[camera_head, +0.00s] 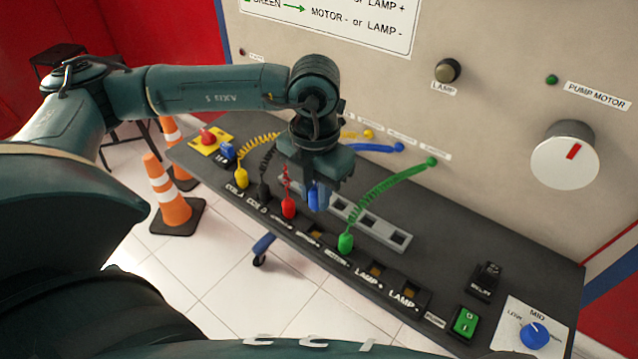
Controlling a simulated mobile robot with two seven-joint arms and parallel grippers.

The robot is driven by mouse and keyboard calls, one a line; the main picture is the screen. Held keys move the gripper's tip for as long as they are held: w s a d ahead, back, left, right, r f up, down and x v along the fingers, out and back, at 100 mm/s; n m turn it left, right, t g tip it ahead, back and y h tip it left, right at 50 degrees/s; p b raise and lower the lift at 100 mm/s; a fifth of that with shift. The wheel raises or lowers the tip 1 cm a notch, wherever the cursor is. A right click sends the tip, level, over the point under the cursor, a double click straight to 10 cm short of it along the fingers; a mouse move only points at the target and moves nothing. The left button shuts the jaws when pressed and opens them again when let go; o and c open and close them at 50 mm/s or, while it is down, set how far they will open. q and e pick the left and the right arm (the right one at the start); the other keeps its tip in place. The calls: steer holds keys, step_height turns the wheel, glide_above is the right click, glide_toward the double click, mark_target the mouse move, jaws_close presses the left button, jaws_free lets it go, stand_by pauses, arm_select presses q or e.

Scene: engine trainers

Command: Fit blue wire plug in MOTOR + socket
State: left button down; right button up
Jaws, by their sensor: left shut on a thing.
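The blue wire plug (318,197) hangs upright between the fingers of my left gripper (316,180), which is shut on it above the console. Its blue wire (372,147) runs right to the back panel. An empty socket (316,233) lies below the plug, between the red plug (288,208) and the green plug (345,242); its label is too small to read, but its place fits MOTOR +. The blue plug is above this socket and apart from it. My right gripper is not in view.
Yellow (241,178) and black (263,190) plugs stand left of the red one. The curly green wire (388,190) arches right of the gripper. Empty LAMP + (376,272) and LAMP - (409,292) sockets lie farther right. A grey holder strip (372,223) lies behind.

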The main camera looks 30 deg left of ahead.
mark_target(316, 211)
arm_select(q)
steer(key=shift+f+b, duration=0.5)
steer(key=shift+f, duration=0.4)
step_height(316, 211, down, 2)
steer(key=shift+f+b, duration=0.2)
steer(key=shift+b, duration=0.4)
steer(key=shift+f+b, duration=0.6)
steer(key=shift+b, duration=0.05)
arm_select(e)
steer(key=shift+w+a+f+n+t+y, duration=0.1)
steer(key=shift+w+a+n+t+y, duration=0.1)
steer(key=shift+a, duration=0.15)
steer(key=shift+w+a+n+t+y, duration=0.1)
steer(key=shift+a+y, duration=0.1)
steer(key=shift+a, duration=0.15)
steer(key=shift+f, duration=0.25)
arm_select(q)
steer(key=shift+b, duration=0.3)
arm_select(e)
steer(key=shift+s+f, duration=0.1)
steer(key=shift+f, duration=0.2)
arm_select(q)
steer(key=shift+f+b, duration=0.35)
steer(key=shift+b, duration=0.05)
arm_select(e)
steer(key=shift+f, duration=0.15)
arm_select(q)
steer(key=shift+f+b, duration=0.55)
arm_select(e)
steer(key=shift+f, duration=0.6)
